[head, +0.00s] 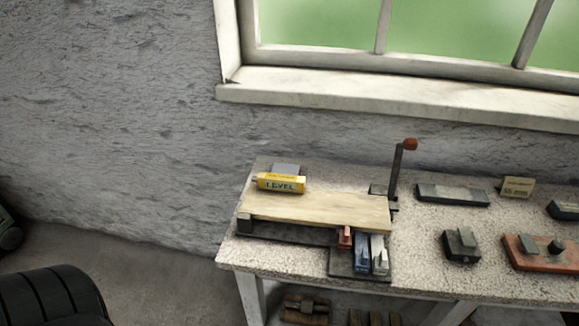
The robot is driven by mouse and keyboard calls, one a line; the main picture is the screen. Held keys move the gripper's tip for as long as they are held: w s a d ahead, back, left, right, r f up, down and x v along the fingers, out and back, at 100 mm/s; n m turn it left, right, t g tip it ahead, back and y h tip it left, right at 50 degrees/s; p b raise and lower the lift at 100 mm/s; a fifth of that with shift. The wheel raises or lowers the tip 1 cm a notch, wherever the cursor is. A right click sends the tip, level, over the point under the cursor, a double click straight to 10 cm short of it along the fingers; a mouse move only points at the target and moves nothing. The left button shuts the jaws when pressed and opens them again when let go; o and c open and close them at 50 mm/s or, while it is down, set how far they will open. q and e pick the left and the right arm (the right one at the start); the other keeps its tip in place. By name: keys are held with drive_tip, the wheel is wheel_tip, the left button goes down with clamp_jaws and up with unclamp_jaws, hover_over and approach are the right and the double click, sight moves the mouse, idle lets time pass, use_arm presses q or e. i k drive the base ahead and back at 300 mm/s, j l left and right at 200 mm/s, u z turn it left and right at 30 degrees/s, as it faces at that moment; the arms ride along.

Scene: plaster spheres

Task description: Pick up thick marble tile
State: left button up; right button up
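No thing here is clearly a thick marble tile. A small grey slab (286,168) lies behind the yellow level, partly hidden by it. A long grey block (452,193) lies toward the back of the speckled worktable (420,240), right of the lever. I cannot tell whether either is marble. Neither of my grippers shows in the head view.
Small blocks (362,252) stand in front. A dark ribbed object (50,300) is at lower left.

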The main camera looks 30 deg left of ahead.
sight(291, 169)
drive_tip(key=j+z, duration=0.15)
drive_tip(key=j, duration=0.45)
drive_tip(key=k+j+z, duration=0.15)
drive_tip(key=j, duration=0.45)
drive_tip(key=j+z, duration=0.1)
drive_tip(key=j, duration=0.5)
drive_tip(key=k+j, duration=0.1)
drive_tip(key=j, duration=0.8)
drive_tip(key=k+j, duration=0.15)
drive_tip(key=j, duration=0.35)
drive_tip(key=k+j, duration=0.1)
drive_tip(key=j, duration=0.35)
